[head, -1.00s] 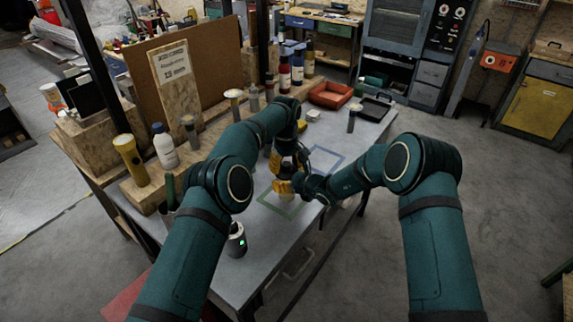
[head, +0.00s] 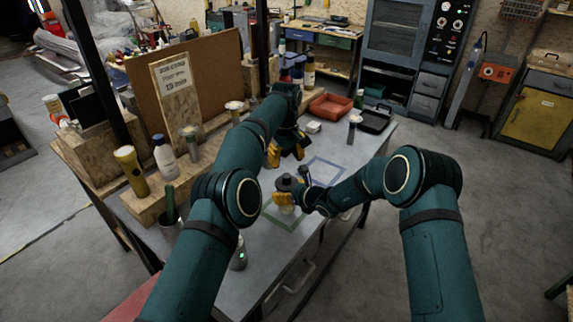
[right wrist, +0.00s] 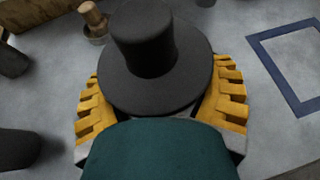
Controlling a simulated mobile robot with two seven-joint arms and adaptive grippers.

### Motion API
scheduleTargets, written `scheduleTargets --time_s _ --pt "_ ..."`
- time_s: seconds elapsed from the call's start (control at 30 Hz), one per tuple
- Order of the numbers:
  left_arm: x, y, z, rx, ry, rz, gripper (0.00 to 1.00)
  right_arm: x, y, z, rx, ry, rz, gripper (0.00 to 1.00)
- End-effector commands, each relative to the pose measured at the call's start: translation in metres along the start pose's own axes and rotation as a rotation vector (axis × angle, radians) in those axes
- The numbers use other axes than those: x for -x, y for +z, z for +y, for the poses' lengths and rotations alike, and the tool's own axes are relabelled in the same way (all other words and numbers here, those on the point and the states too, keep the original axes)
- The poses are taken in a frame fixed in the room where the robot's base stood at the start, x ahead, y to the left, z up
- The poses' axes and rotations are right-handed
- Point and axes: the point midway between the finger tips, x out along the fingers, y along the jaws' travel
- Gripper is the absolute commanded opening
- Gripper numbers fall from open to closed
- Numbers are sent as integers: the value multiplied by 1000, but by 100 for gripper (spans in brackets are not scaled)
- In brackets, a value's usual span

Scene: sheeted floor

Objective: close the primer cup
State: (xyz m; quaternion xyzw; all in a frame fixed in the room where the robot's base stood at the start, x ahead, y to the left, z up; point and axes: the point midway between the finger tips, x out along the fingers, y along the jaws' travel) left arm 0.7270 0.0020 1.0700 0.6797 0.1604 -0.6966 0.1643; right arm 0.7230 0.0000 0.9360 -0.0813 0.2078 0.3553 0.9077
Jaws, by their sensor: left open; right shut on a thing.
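The primer cup (head: 286,209) is pale and mostly hidden behind my right gripper (head: 288,198), which is shut on it over the bench. A dark lid with a wide brim and a round knob (head: 287,183) sits on top of the cup. In the right wrist view the lid (right wrist: 155,70) lies between the yellow fingers and hides the cup; whether it is fully seated I cannot tell. My left gripper (head: 287,155) is open and empty, behind and above the lid, apart from it.
A green outlined square (head: 265,212) lies under the cup, and a blue outlined square (head: 325,167) is behind it. A red tray (head: 331,105) and a black tray (head: 376,119) stand at the back. Bottles and a yellow torch (head: 131,172) line the left shelf.

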Motion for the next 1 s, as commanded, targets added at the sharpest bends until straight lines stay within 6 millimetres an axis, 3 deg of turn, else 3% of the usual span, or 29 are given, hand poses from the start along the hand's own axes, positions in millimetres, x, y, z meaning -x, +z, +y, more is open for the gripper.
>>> scheduleTargets --time_s 0.27,0.3,0.37,0.73,0.87,1.0 --pt "1 0 0 -1 0 0 58 0 0 0 0 0 0 26" --pt "1 0 0 -1 0 0 58 0 0 0 0 0 0 82" --pt "1 0 0 -1 0 0 58 0 0 0 0 0 0 100" --pt "1 0 0 -1 0 0 58 5 0 0 0 -1 0 100" --pt "1 0 0 -1 0 0 58 21 1 -1 1 -1 0 100" --pt "1 0 0 -1 0 0 58 49 1 -1 -1 -2 0 100"
